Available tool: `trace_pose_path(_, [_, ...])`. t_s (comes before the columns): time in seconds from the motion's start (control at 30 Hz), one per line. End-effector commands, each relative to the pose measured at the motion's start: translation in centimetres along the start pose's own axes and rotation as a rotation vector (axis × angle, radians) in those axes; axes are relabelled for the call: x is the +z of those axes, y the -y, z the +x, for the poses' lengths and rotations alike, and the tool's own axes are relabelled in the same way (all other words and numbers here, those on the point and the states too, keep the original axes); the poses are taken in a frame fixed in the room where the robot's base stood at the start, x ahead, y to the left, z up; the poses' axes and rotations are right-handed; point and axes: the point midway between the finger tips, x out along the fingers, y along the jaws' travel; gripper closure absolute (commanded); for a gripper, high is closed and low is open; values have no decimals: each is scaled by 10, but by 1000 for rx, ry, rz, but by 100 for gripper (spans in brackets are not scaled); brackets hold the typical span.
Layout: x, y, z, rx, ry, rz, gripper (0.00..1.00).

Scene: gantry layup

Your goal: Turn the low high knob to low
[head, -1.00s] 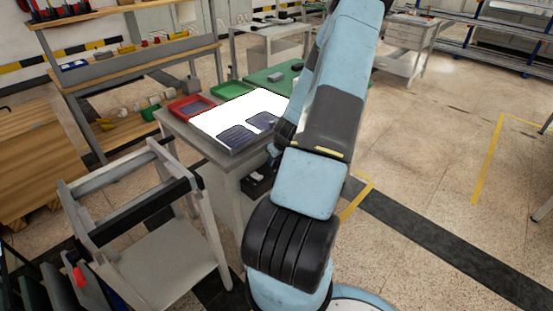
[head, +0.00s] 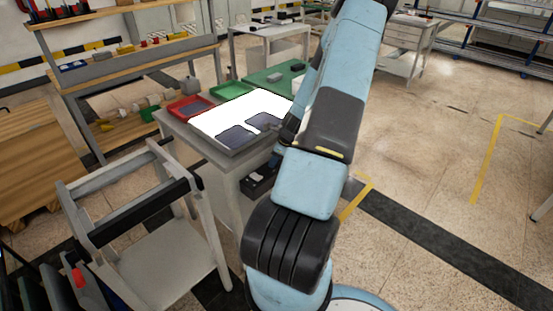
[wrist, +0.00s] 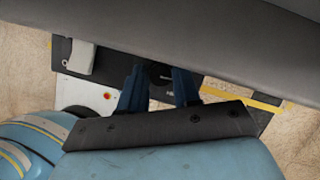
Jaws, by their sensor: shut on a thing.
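In the wrist view, my gripper (wrist: 159,88) has its two dark blue fingers on either side of a dark round knob (wrist: 158,72), and is shut on it. The knob sits on a black panel (wrist: 112,62) with small white lettering, mostly covered by the fingers. The knob's pointer and its setting cannot be read. In the head view, a white lit panel (head: 213,119) lies on a grey workbench (head: 204,147) with two dark flat pieces (head: 238,138) on it. My arm hides the gripper and the knob there.
A red tray (head: 190,107) and a green tray (head: 231,90) lie by the lit panel. A black bin (head: 259,182) sits under the bench. A grey cart (head: 160,250) stands at the left front. Wooden shelves (head: 130,60) stand behind. The floor at the right is clear.

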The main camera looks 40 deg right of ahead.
Motion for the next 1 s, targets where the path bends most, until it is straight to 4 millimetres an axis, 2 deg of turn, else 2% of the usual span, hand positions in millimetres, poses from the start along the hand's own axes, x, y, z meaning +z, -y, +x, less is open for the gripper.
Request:
trace_pose_path(0.37, [-4,2,-1,-4,-4,0,99])
trace_pose_path(0.4, [-4,2,-1,-4,-4,0,66])
trace_pose_path(0.6, [-2,1,0,-2,-2,-2,47])
trace_pose_path(0.87, [-1,1,-1,-1,-1,-3,46])
trace_pose_path(1.0, [-1,1,-7,-2,-2,-3,46])
